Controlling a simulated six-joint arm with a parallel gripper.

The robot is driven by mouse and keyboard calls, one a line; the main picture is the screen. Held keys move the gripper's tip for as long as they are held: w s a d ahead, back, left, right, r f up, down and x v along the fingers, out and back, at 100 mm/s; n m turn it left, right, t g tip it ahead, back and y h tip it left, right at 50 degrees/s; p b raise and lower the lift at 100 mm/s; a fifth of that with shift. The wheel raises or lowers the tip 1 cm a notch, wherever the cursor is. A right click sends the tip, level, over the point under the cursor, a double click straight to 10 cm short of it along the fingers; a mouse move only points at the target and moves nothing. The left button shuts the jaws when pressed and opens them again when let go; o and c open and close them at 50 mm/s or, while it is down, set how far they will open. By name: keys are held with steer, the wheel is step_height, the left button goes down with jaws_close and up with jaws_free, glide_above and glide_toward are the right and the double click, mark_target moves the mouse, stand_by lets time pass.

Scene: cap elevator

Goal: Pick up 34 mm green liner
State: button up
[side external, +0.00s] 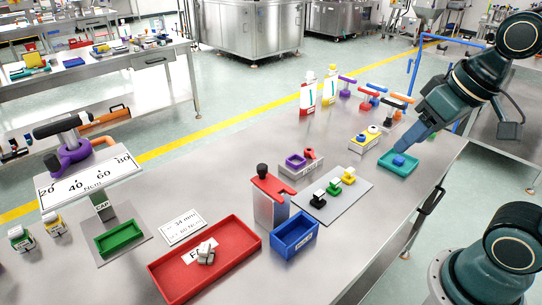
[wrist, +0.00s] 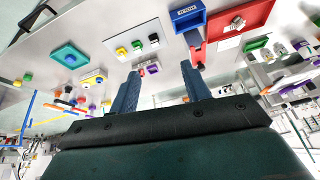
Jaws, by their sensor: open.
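A small green piece (side external: 333,187) stands between a black piece (side external: 319,196) and a yellow piece (side external: 348,176) on a grey plate (side external: 350,200). The three also show in the wrist view, the green one (wrist: 137,44) in the middle. No readable label marks any piece as the 34 mm liner. My gripper (side external: 399,149) is at the right of the bench, low over the teal tray (side external: 384,163), which has a blue piece (side external: 398,161) in it. In the wrist view, my gripper (wrist: 161,68) has its two fingers apart with nothing between them.
A blue bin (side external: 295,240), a red-topped stand (side external: 270,200) and a red tray (side external: 165,280) are left of the plate. A grey holder with a purple ring (side external: 296,160) and a yellow holder (side external: 358,142) stand behind. A card (side external: 183,226) reads 34 mm. The bench front right is clear.

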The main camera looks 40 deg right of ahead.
steer(key=w+d+f+m+g+y, duration=0.1)
steer(key=w+d+f+m+g, duration=0.2)
steer(key=w, duration=0.4)
steer(key=w+d+f+m+y, duration=0.1)
steer(key=w+d+m, duration=0.2)
steer(key=w+m, duration=0.3)
steer(key=w+d+f+m+g+y, duration=0.2)
steer(key=w+d+f+m, duration=0.5)
steer(key=d+f, duration=0.4)
steer(key=shift+w+d+f+m, duration=0.15)
steer(key=shift+w+f+m, duration=0.25)
steer(key=shift+f, duration=0.55)
steer(key=shift+w+y, duration=0.1)
steer(key=shift+y, duration=0.2)
glide_above(337, 180)
steer(key=d, duration=0.2)
steer(key=shift+w+f, duration=0.15)
steer(key=shift+f, duration=3.85)
steer(key=shift+x, duration=2.6)
